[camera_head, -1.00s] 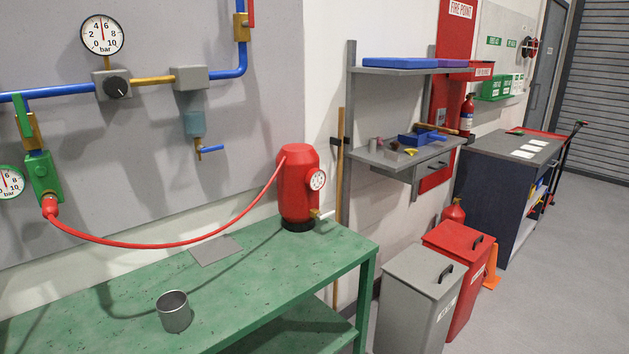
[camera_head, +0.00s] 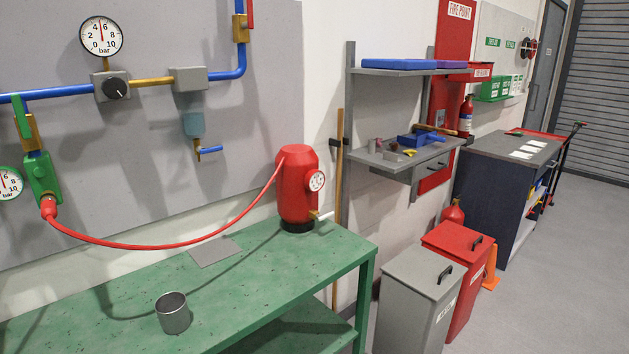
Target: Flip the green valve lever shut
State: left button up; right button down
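The green valve lever (camera_head: 21,115) is at the left edge, on a brass valve body (camera_head: 34,132) below the blue pipe (camera_head: 12,98). The lever stands upright, roughly in line with the short pipe running down through the valve. Below the valve is a green coupling block (camera_head: 42,178), with a red hose (camera_head: 150,245) plugged into its bottom. The hose runs to a red tank (camera_head: 297,188) on the green bench. Neither of my grippers is in view.
The green bench (camera_head: 260,265) stands below the wall panel and carries a metal cup (camera_head: 173,313) and a grey plate (camera_head: 214,251). A gauge (camera_head: 8,183) sits left of the coupling. Grey (camera_head: 418,280) and red (camera_head: 458,240) bins stand right of the bench.

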aim_at(26, 131)
jog(key=u, duration=1.35)
jog(key=i+u, duration=0.1)
jog(key=u, duration=0.25)
jog(key=i+u, duration=0.15)
jog(key=u, duration=0.25)
jog(key=i+u, duration=0.1)
jog(key=u, duration=0.25)
